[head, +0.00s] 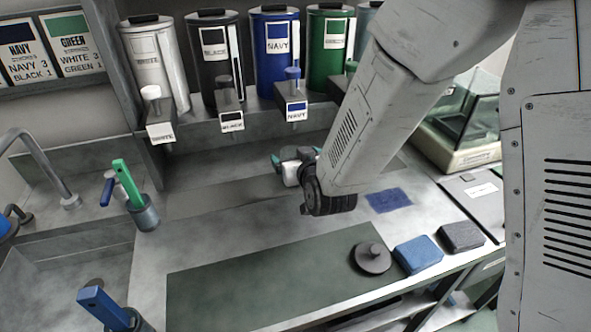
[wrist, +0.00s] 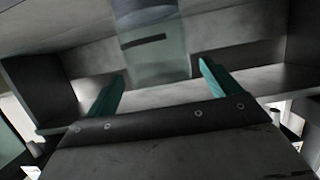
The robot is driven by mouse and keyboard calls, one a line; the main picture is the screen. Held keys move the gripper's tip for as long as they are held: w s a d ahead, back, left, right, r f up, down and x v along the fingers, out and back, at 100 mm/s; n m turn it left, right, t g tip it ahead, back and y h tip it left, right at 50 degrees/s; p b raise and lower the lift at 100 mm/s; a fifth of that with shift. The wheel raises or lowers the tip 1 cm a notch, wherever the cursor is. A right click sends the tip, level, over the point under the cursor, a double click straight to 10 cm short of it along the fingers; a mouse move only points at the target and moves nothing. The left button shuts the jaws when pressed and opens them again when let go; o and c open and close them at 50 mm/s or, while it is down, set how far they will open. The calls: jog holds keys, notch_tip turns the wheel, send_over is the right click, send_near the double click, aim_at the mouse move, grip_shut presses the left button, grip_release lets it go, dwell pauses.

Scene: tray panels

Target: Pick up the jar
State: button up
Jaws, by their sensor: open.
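My gripper (head: 293,157) is over the back of the counter, below the row of dispensers, partly hidden behind my own arm in the head view. In the wrist view its two teal fingers (wrist: 162,74) are spread wide apart. A pale, see-through shape (wrist: 150,60) that looks like a clear jar stands ahead, between and beyond the fingertips. The fingers do not visibly touch it. Its top is cut off by the picture edge.
White (head: 154,65), black (head: 214,55), navy (head: 276,50) and green (head: 328,45) canisters stand on the back shelf, with dispensers below. A dark mat (head: 260,280), a grey lidded disc (head: 372,258) and a blue block (head: 418,254) lie in front. A sink (head: 70,255) is left.

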aim_at(290, 149)
jog(key=shift+x, duration=1.9)
jog(key=shift+r, duration=0.1)
jog(key=c, duration=1.3)
jog(key=shift+c, duration=0.5)
jog(key=shift+r, duration=0.15)
